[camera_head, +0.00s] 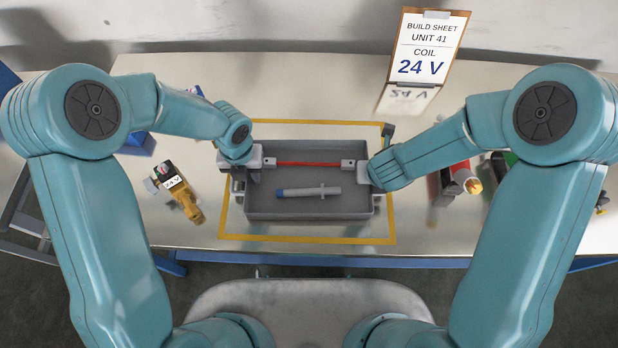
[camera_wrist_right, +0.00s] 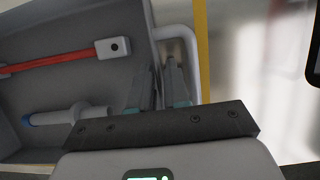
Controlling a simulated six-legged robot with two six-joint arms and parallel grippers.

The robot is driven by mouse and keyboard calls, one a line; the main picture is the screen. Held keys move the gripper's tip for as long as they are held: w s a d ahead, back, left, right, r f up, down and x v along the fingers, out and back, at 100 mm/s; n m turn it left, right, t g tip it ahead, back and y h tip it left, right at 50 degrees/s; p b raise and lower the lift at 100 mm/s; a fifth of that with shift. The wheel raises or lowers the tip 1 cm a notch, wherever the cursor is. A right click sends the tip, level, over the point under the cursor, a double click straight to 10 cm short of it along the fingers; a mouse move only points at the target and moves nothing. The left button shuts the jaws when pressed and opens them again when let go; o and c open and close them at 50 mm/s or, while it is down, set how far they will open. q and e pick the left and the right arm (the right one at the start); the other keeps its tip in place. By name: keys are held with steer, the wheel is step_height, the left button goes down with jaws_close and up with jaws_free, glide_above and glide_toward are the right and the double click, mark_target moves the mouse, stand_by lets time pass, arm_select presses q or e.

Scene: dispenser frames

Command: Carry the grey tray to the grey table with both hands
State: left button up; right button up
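The grey tray (camera_head: 300,213) sits on the pale tabletop inside a yellow outline. A red rod (camera_head: 310,163) with light grey end blocks lies along its back, and a light grey rod with a blue tip (camera_head: 308,191) lies in front of it. My left gripper (camera_head: 239,178) is at the tray's left end, beside the handle; its fingers are too small to read. My right gripper is mostly behind its forearm in the head view. In the right wrist view its fingers (camera_wrist_right: 160,82) stand at the tray's end wall, next to the handle (camera_wrist_right: 186,50). Contact is unclear.
A build sheet sign (camera_head: 422,55) reading 24 V stands at the back. A yellow-and-black part (camera_head: 180,193) lies left of the tray, and red and dark parts (camera_head: 462,178) lie to its right. A grey frame (camera_head: 22,215) shows at the far left edge.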

arm_select(q)
steer(key=shift+a+f, duration=0.15)
steer(key=shift+f, duration=0.1)
arm_select(e)
steer(key=shift+w+a+f, duration=0.1)
steer(key=shift+a+f, duration=0.05)
steer(key=shift+f, duration=0.05)
arm_select(q)
steer(key=c, duration=0.4)
arm_select(e)
jaws_close()
arm_select(q)
jaws_close()
arm_select(e)
steer(key=shift+r, duration=0.1)
stand_by(0.4)
